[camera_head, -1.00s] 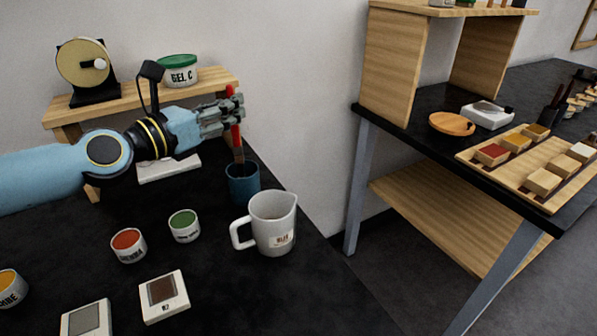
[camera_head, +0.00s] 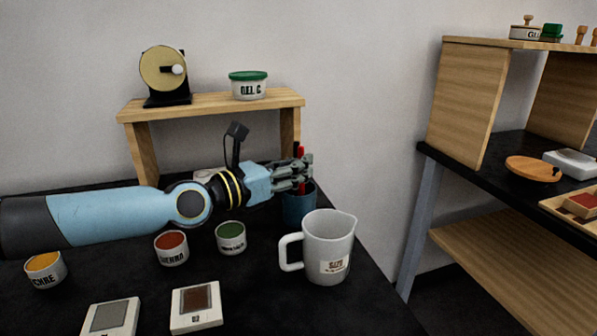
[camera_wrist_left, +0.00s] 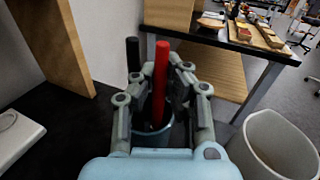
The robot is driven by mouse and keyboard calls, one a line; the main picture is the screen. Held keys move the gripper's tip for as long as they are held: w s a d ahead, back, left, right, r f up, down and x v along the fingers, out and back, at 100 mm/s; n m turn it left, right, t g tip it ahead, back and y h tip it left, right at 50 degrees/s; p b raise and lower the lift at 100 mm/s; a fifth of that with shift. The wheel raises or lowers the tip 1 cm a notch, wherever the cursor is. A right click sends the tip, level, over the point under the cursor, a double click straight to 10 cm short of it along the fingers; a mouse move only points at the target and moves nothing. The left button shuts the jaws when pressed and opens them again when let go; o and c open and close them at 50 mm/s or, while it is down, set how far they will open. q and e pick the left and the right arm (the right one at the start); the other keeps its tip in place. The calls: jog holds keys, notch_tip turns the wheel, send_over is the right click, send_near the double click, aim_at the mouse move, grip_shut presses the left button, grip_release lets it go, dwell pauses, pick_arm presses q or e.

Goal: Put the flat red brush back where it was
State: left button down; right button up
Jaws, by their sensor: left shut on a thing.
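My left gripper (camera_head: 300,172) is shut on the red brush (camera_head: 300,153), which it holds upright at the dark blue cup (camera_head: 299,207). In the left wrist view the red brush (camera_wrist_left: 160,80) stands between the fingertips (camera_wrist_left: 160,95), and the cup's rim (camera_wrist_left: 150,136) shows below and around its lower part. The brush's lower end is hidden, so I cannot tell whether it touches the cup's bottom. A black handle (camera_wrist_left: 133,54) stands just left of the red one, outside the grip. My right gripper is not in view.
A white jug (camera_head: 327,250) stands close in front of the cup. Small pots, green (camera_head: 231,237) and red-brown (camera_head: 172,247), stand left of it. A wooden shelf (camera_head: 211,105) is behind my arm. A second table (camera_head: 430,165) is at the right.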

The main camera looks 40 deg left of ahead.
pick_arm(q)
jog(key=c, duration=1.7)
grip_release()
jog(key=shift+f, duration=0.1)
jog(key=s, duration=0.4)
jog(key=s+a+p, duration=0.1)
jog(key=s, duration=0.7)
jog(key=shift+a+r+p, duration=0.15)
jog(key=shift+r+p, duration=0.1)
jog(key=shift+p, duration=0.05)
